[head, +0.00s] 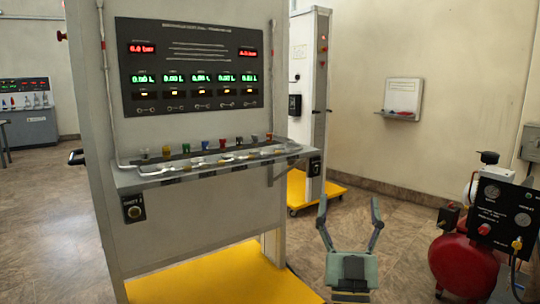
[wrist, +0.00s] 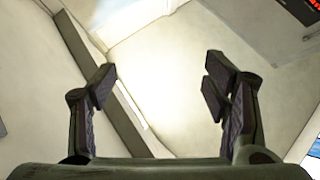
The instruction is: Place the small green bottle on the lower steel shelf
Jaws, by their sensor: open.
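A row of small bottles with coloured tops stands along the steel shelf (head: 150,180) on the front of the grey panel stand. A small greenish one, which looks like the green bottle (head: 186,148), is left of the middle of that row. At this size I cannot be sure of its colour. My gripper (head: 349,205) is open and empty, right of the stand and well apart from the shelf. In the wrist view my gripper (wrist: 160,88) has its fingers spread, with only wall between them. No bottle shows there.
A display panel (head: 190,68) with lit red and green digits is above the shelf. The stand has a yellow base (head: 215,275). A red compressor tank (head: 465,265) with a black gauge box (head: 503,212) is at the right. A white wall box (head: 402,98) hangs behind.

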